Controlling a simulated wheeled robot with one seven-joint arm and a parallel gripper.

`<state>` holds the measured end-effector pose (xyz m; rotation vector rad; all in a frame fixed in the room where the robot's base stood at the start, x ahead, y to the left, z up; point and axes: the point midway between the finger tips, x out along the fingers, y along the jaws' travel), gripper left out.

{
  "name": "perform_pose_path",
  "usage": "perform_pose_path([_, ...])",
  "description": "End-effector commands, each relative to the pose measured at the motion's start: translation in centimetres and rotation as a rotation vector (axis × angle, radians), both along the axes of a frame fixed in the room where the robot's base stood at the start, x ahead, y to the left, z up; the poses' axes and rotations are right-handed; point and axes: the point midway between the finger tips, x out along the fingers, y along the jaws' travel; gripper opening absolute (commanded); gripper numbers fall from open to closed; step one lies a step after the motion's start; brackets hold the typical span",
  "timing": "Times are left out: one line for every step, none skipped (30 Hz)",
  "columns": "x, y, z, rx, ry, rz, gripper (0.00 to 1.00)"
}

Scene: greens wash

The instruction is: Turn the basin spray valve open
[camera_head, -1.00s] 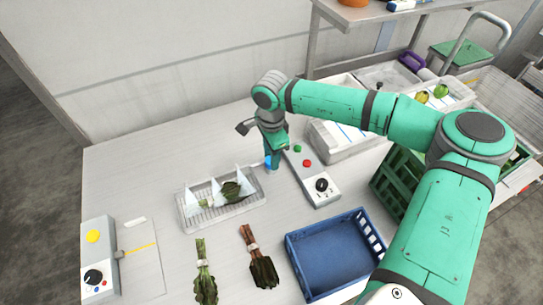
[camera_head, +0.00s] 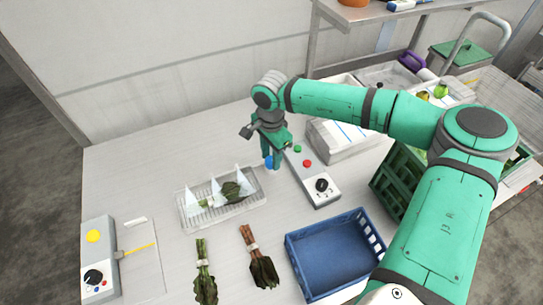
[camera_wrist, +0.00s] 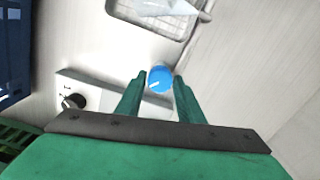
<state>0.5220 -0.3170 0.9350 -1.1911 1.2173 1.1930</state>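The basin spray valve appears as a round blue knob with a short white mark (camera_wrist: 160,79) in the wrist view. In the head view only a bit of blue (camera_head: 268,162) shows beside my fingers. My gripper (camera_wrist: 159,75) is open, with one green finger on each side of the knob and narrow gaps visible. Contact cannot be told. In the head view my gripper (camera_head: 271,164) points down at the back of the table. The wire-racked basin (camera_head: 214,216), holding white dividers and leafy greens, lies just in front and to the left.
A grey control box (camera_head: 318,188) with a black dial, red and green buttons stands right of my gripper. A blue crate (camera_head: 335,252) and two leafy bundles (camera_head: 205,275) (camera_head: 261,265) lie nearer. Another control box (camera_head: 98,260) is at the far left. The back left table is clear.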

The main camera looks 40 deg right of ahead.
Motion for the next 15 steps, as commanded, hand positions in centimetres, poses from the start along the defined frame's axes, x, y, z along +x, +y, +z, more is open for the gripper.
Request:
perform_pose_path([0.0, 0.1, 0.0, 0.0, -0.001, 0.001, 0.47])
perform_pose_path([0.0, 0.0, 0.0, 0.0, -0.001, 0.001, 0.49])
perform_pose_path([0.0, 0.0, 0.0, 0.0, 0.0, 0.001, 0.49])
perform_pose_path([0.0, 0.0, 0.0, -0.001, 0.0, 0.0, 0.49])
perform_pose_path([0.0, 0.0, 0.0, -0.001, 0.0, 0.0, 0.49])
perform_pose_path([0.0, 0.0, 0.0, -0.001, 0.0, 0.0, 0.49])
perform_pose_path([0.0, 0.0, 0.0, -0.001, 0.0, -0.001, 0.49])
perform_pose_path([0.0, 0.0, 0.0, -0.001, 0.0, -0.001, 0.49])
perform_pose_path([0.0, -0.1, 0.0, -0.001, 0.0, -0.001, 0.49])
perform_pose_path([0.0, -0.1, 0.0, -0.002, 0.0, -0.001, 0.49])
perform_pose_path([0.0, -0.1, 0.1, -0.002, 0.0, -0.001, 0.49])
perform_pose_path([0.0, -0.1, 0.3, -0.002, 0.0, -0.001, 0.49])
perform_pose_path([0.0, -0.1, 0.5, -0.003, 0.0, -0.002, 0.49])
perform_pose_path([0.0, -0.1, 0.8, -0.003, 0.0, -0.002, 0.49])
perform_pose_path([0.0, -0.1, 1.2, -0.003, 0.0, -0.002, 0.49])
